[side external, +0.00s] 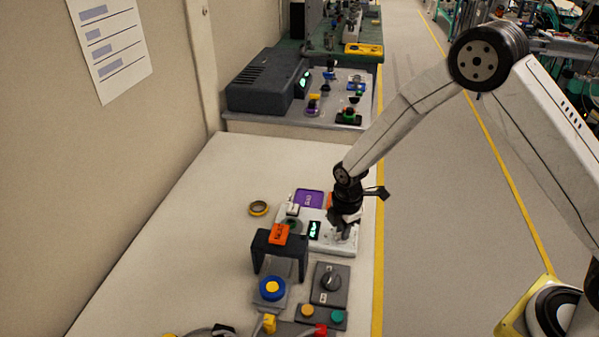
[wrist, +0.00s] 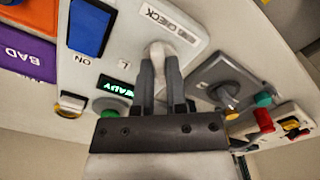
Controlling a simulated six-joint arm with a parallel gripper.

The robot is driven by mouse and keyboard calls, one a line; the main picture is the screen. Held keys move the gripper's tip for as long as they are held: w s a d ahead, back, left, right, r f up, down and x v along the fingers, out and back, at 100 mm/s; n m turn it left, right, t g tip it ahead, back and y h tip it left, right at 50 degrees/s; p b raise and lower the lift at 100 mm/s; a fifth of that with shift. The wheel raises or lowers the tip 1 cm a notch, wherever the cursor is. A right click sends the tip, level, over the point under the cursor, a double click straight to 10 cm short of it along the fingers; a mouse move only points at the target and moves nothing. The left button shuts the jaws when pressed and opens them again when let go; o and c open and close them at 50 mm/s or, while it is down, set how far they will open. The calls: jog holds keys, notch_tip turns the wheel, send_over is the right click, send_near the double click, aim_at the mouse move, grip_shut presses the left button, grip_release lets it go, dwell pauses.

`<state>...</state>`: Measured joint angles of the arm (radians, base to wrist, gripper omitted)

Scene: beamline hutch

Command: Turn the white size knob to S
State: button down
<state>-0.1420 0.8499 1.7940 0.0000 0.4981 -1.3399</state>
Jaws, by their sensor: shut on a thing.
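The white size knob (wrist: 157,49) sits on a white panel (wrist: 122,45) marked "CHECK" in the wrist view. My gripper (wrist: 160,64) has its two grey fingers on either side of the knob, shut on it. Only the knob's top end shows between the fingertips, so its pointing direction is hard to tell. An "L" is printed near the knob; I see no "S" clearly. A green lit display (wrist: 114,88) reads "READY" beside the fingers. In the side external view, my gripper (side external: 345,226) is down at the white panel (side external: 345,247) and hides the knob.
A grey box with a dark knob (side external: 331,281) stands close by, as does a black arch (side external: 279,246). The left of the table is mostly clear.

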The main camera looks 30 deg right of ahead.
dwell(0.4)
jog(key=c, duration=0.7)
grip_release()
jog(key=shift+o, duration=0.2)
jog(key=shift+r, duration=0.1)
jog(key=shift+r, duration=3.8)
jog(key=shift+s+r, duration=0.1)
